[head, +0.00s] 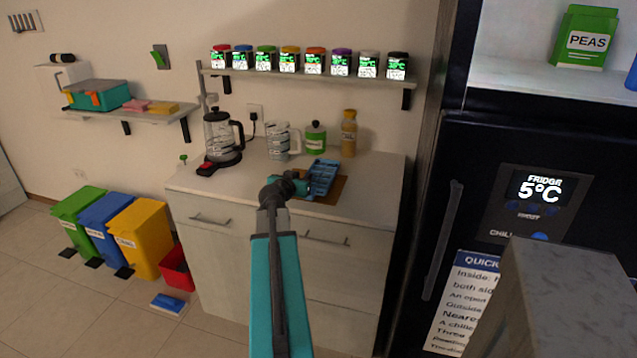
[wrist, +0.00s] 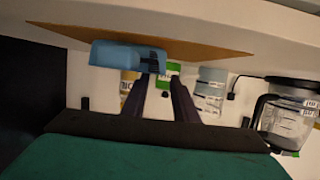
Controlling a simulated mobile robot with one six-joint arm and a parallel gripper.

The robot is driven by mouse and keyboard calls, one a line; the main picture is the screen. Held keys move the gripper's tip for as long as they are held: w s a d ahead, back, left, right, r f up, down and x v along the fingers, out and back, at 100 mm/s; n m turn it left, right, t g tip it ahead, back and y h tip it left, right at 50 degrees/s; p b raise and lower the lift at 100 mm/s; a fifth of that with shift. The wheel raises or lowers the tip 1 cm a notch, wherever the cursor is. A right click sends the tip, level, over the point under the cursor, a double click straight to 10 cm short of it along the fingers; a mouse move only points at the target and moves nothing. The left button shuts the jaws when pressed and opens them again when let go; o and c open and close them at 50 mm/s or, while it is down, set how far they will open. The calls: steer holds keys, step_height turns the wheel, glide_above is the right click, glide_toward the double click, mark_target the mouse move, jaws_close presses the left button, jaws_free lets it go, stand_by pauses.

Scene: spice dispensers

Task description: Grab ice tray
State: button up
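The blue ice tray (head: 322,178) rests on a brown board (head: 331,196) on the white counter in the head view. In the wrist view the ice tray (wrist: 113,54) is just beyond my fingertips and mostly to their left, with its right end near them. My gripper (head: 303,186) is at the near left side of the tray. In the wrist view my gripper (wrist: 162,78) has two dark fingers apart, with nothing held between them. The left fingertip overlaps the tray's end in the picture; I cannot tell whether they touch.
A kettle (head: 218,135), a clear jug (head: 278,142), a green-labelled jar (head: 315,138) and an amber bottle (head: 349,134) stand behind the tray. A shelf (head: 310,75) of spice jars hangs above. The dark fridge (head: 480,160) bounds the right.

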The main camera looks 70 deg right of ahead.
mark_target(319, 180)
steer(key=shift+d+f, duration=0.15)
steer(key=shift+d, duration=0.25)
steer(key=shift+p+x, duration=0.9)
steer(key=shift+x, duration=1.7)
steer(key=shift+a, duration=0.1)
jaws_close()
